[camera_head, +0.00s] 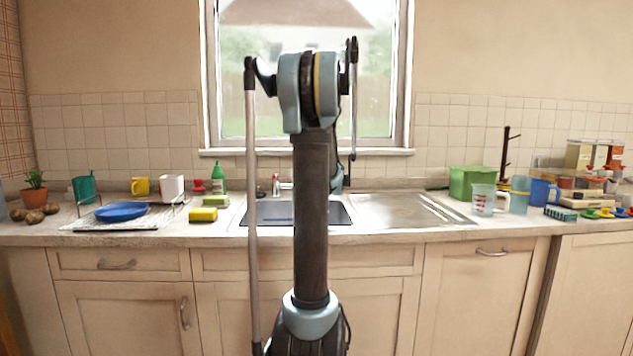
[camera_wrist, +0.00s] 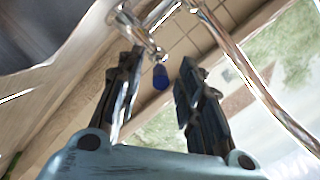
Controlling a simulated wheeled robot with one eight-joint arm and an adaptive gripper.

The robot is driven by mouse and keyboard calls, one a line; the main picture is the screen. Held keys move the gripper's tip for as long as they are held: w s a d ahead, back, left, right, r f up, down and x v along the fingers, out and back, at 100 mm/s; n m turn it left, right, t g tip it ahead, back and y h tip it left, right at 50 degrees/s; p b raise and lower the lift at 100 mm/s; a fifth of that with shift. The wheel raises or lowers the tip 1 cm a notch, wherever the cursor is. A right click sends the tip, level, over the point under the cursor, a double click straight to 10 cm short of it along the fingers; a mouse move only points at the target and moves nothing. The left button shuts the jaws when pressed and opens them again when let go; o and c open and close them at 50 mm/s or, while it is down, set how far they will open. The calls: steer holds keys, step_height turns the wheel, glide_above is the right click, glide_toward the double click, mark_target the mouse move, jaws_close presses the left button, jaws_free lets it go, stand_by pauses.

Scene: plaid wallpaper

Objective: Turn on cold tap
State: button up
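In the wrist view, the cold tap (camera_wrist: 160,76) shows as a dark blue tip on a chrome fitting (camera_wrist: 140,32). My gripper (camera_wrist: 158,66) is open, its two dark fingers apart. The blue tip appears in the gap between the fingertips; I cannot tell how deep it sits or whether a finger touches it. In the head view, my arm hides the gripper and the blue tap. A red-topped tap (camera_head: 275,183) shows just left of my arm, behind the sink (camera_head: 270,211).
A curved chrome pipe (camera_wrist: 262,92) runs close to the right finger in the wrist view. A window (camera_head: 235,80) stands behind the sink.

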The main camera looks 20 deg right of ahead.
steer(key=shift+x, duration=1.15)
jaws_close()
